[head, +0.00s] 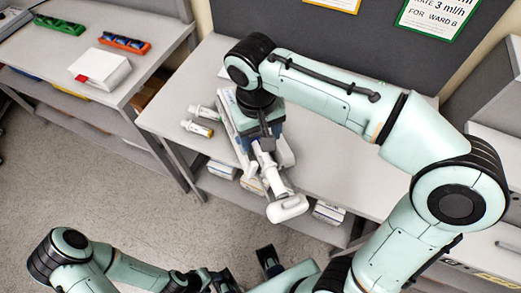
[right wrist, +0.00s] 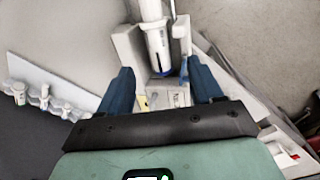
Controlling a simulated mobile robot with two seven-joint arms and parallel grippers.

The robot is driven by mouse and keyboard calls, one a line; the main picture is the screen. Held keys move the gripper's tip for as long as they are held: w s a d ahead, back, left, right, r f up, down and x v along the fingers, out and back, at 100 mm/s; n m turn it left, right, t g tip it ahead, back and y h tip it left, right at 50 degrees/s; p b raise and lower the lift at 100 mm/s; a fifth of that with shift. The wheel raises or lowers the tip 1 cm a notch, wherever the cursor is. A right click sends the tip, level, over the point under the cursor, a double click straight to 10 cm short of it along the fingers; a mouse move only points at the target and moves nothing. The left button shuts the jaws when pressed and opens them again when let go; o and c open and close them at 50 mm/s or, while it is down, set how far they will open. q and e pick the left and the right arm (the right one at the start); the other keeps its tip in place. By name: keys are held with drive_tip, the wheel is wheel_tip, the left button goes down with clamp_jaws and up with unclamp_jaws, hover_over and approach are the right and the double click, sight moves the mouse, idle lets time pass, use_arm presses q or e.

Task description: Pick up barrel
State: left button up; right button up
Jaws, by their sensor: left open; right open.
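A white, syringe-like barrel (right wrist: 158,42) with a dark blue band at its near end lies in a pale pump cradle in the right wrist view. In the head view the pump (head: 232,122) stands on the grey table, with a white piece sticking out over its front edge. My right gripper (right wrist: 160,88) is open, its two blue fingers apart, with the barrel's near end showing between and beyond them. I cannot tell how far above it they are. In the head view my right wrist covers part of the pump. My left gripper (head: 245,271) is open and empty at the bottom, away from the table.
Two small capped cylinders (head: 201,120) lie left of the pump. A side bench (head: 60,60) holds a green tray (head: 60,25), an orange tray (head: 124,43) and a white box (head: 103,68). Boxes sit on the shelf below the table.

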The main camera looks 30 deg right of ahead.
sight(263, 154)
wheel_tip(263, 154, down, 3)
drive_tip(key=shift+s+d+f, duration=0.1)
drive_tip(key=shift+w+d+f+b, duration=0.2)
drive_tip(key=shift+f+b, duration=0.2)
drive_tip(key=shift+f, duration=1.2)
drive_tip(key=shift+w+d+f+b, duration=0.15)
drive_tip(key=shift+f+b, duration=0.2)
drive_tip(key=shift+f, duration=1.25)
drive_tip(key=shift+s, duration=0.1)
drive_tip(key=c, duration=0.9)
drive_tip(key=shift+s, duration=0.1)
drive_tip(key=shift+c, duration=0.2)
